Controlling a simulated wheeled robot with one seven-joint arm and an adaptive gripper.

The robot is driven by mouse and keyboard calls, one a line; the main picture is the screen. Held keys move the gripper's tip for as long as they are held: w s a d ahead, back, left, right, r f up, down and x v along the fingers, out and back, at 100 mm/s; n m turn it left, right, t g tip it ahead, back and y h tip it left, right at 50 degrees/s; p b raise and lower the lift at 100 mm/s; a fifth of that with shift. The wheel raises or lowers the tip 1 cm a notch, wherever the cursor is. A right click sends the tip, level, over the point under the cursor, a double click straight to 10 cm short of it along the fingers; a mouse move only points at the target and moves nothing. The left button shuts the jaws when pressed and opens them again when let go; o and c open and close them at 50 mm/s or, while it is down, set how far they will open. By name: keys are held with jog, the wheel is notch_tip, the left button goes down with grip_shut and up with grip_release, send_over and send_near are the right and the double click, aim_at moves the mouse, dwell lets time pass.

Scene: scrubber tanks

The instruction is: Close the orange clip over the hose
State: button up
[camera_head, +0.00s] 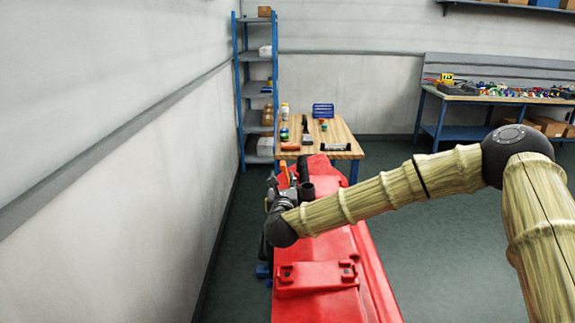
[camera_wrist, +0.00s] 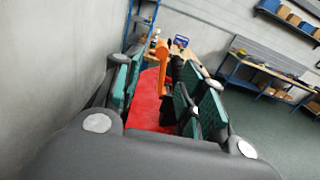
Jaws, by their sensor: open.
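The orange clip (camera_wrist: 163,62) stands upright in the wrist view, in the gap between my gripper's two green-padded fingers. In the head view a small orange part of it (camera_head: 283,171) shows just beyond my gripper. A dark hose (camera_wrist: 177,68) is close to the right of the clip in the wrist view; whether the clip touches it I cannot tell. My gripper (camera_wrist: 160,88) is open, with one finger on each side of the clip's line and no visible grip on it. In the head view my gripper (camera_head: 284,192) is at the left edge of the red scrubber tank (camera_head: 345,240).
A grey wall (camera_head: 110,150) runs close along the left. A wooden table (camera_head: 343,140) with small items stands beyond the tank, beside a blue shelf rack (camera_head: 240,90). A workbench (camera_head: 485,97) stands at the back right. The floor right of the tank is clear.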

aim_at(283, 166)
jog(key=w+p, duration=0.1)
jog(key=w, duration=0.2)
jog(key=w+p, duration=0.1)
jog(key=w, duration=0.2)
jog(key=w+p, duration=0.1)
jog(key=w, duration=0.2)
jog(key=shift+w+r, duration=0.3)
jog(key=shift+w, duration=0.05)
jog(key=shift+w+p, duration=0.35)
jog(key=shift+w, duration=0.15)
jog(key=shift+f, duration=0.1)
jog(key=shift+c, duration=0.5)
